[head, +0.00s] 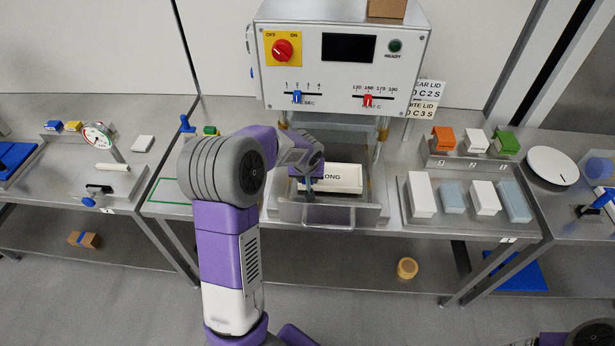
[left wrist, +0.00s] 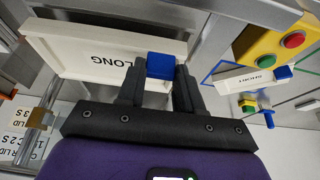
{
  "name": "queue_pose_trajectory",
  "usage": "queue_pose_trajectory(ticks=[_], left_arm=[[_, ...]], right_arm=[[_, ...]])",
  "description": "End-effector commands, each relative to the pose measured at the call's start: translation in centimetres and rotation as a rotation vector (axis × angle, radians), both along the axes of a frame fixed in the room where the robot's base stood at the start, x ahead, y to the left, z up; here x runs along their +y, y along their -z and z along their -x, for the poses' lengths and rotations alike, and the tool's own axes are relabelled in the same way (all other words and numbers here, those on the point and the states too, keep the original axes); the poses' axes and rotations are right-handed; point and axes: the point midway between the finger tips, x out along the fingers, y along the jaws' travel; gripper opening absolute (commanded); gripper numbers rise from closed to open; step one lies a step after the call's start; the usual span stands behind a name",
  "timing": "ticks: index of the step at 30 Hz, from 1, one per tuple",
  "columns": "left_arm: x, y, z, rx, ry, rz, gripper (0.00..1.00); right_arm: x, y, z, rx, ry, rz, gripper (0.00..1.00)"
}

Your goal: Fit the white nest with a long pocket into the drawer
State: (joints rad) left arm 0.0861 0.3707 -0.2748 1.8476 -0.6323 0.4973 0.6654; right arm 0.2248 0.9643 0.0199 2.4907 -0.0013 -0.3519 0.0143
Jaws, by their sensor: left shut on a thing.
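The white nest (head: 345,180) marked LONG is at the open metal drawer (head: 330,215) under the sealing machine. It also shows in the left wrist view (left wrist: 90,42), with its pocket side facing up and a blue grip tab (left wrist: 160,66) at one end. My left gripper (head: 310,184) is shut on this blue tab, one dark finger on each side (left wrist: 158,84). The nest appears within the drawer's outline; I cannot tell whether it is seated or held slightly above. My arm hides the drawer's left side. My right gripper is not in view.
The machine (head: 342,60) with a red switch stands behind the drawer. Another white nest marked SHORT (left wrist: 250,80) lies beside the drawer in the wrist view. A tray (head: 465,225) of white and blue boxes stands right of the drawer, below a rack of coloured cartons (head: 470,160).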

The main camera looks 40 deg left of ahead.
Motion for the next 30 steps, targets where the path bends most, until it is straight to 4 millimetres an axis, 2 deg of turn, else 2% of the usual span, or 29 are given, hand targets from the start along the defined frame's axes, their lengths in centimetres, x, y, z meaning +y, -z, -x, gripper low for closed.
queue_pose_trajectory(ticks=[30], left_arm=[[0.01,-0.03,-0.01,-0.001,-0.001,0.0,0.0]], right_arm=[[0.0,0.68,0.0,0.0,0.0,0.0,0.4]])
